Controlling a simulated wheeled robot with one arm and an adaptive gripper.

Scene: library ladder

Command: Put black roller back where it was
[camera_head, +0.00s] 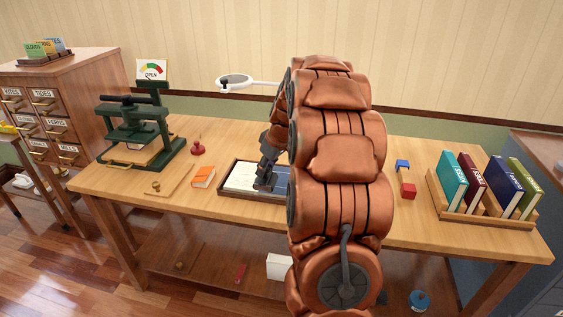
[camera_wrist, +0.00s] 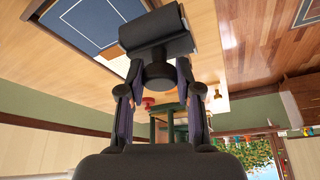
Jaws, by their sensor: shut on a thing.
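My gripper (camera_wrist: 158,70) is shut on the handle of the black roller (camera_wrist: 155,34), whose wide dark cylinder sticks out past the fingertips. In the head view my gripper (camera_head: 272,150) is over the right part of a dark-rimmed tray (camera_head: 224,183), partly hidden by my copper arm. The roller (camera_head: 264,182) shows as a dark shape low over or at the tray; I cannot tell whether it touches. A white sheet and a blue panel (camera_head: 243,175) lie in the tray. The blue panel (camera_wrist: 88,22) also shows at the wrist view's upper left.
A green press (camera_head: 140,140) stands at the table's left. A red-handled stamp (camera_head: 198,146) and an orange block (camera_head: 203,177) lie left of the tray. Small blocks (camera_head: 407,190) and a book rack (camera_head: 483,215) stand right, past my arm.

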